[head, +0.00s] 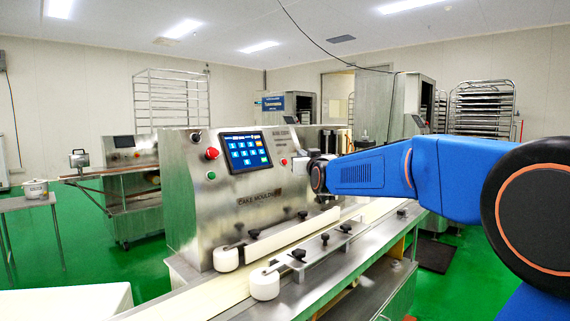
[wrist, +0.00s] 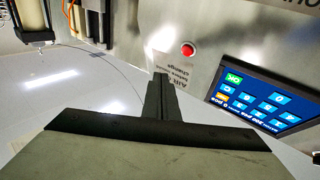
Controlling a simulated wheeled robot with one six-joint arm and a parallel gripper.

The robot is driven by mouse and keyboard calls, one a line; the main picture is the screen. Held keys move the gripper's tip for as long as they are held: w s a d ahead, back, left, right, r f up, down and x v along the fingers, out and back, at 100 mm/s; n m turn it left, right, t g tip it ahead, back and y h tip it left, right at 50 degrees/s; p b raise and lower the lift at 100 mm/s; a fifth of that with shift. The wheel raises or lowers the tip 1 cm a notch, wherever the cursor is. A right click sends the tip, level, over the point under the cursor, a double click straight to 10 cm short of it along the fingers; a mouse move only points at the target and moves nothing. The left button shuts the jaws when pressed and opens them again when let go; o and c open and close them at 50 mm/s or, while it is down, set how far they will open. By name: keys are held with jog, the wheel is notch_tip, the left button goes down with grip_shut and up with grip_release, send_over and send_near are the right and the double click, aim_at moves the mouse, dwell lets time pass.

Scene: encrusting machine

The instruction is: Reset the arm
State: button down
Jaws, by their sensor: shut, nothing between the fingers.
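My arm reaches in from the right in the head view, with my gripper (head: 300,165) close to the front panel of the steel cake moulding machine (head: 235,205), right of its touchscreen (head: 246,152). In the wrist view my gripper (wrist: 159,86) shows as dark fingers held together, with nothing between them. A small red button (wrist: 188,49) and the lit touchscreen (wrist: 262,98) lie beyond the fingertips there. I cannot tell whether the fingertips touch the panel.
A red knob (head: 212,153) and a green button (head: 211,175) sit left of the screen. The conveyor (head: 230,297) with white rollers (head: 264,284) and black knobs runs below my arm. A side table (head: 28,203) stands at the left. Green floor is open between machines.

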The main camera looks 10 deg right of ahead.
jog(key=s+d+f+g, duration=0.2)
jog(key=s+f+g, duration=0.3)
jog(key=s+f, duration=0.7)
jog(key=s+d+f+g, duration=0.2)
jog(key=s+f, duration=1)
jog(key=s, duration=1.2)
jog(key=s+d+f+m+g+h, duration=0.1)
jog(key=s+d+f+g, duration=0.1)
jog(key=s+f+g, duration=0.5)
jog(key=s+f, duration=0.5)
jog(key=s, duration=0.6)
jog(key=shift+s+d+g, duration=0.15)
jog(key=shift+d+g, duration=0.1)
jog(key=shift+g, duration=0.05)
jog(key=c, duration=2.5)
grip_release()
